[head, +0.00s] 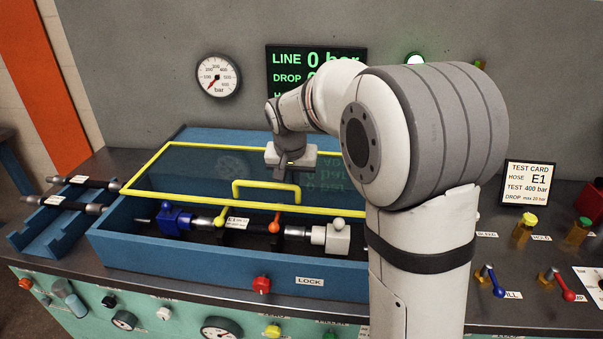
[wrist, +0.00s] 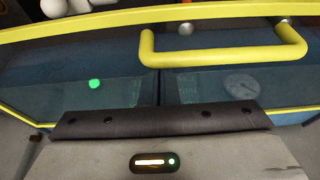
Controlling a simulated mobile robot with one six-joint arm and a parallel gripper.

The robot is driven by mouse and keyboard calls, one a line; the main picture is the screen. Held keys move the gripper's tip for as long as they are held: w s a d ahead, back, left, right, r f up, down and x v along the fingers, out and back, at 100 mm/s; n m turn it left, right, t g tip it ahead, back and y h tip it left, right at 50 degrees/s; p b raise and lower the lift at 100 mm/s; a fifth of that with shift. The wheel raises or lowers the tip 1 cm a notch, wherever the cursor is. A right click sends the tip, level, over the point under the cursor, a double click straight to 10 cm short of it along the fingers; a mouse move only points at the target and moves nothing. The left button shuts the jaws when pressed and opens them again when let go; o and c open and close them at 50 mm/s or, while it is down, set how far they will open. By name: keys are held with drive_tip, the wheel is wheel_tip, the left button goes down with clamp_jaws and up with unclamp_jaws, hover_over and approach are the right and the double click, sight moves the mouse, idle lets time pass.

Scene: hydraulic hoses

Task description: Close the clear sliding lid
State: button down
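The clear sliding lid (head: 200,165) has a yellow frame and lies over the rear part of the blue box (head: 225,258). The front strip of the box is uncovered. The lid's yellow handle (head: 238,189) stands near its front edge and also shows in the wrist view (wrist: 225,60). My gripper (head: 285,174) is above the lid, just behind the handle in the head view. I cannot tell whether it touches the handle. Its fingertips are too small or hidden to show whether it is open or shut. My arm hides the lid's right end.
A hose (head: 258,230) with blue and grey end fittings lies in the box's uncovered front. Two more hoses rest on a blue rack (head: 45,235) at left. Valves and a test card (head: 529,186) are at right.

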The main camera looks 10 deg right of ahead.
drive_tip(key=s+a+b, duration=0.4)
drive_tip(key=s, duration=1)
drive_tip(key=shift+s+a, duration=0.2)
drive_tip(key=shift+f, duration=0.15)
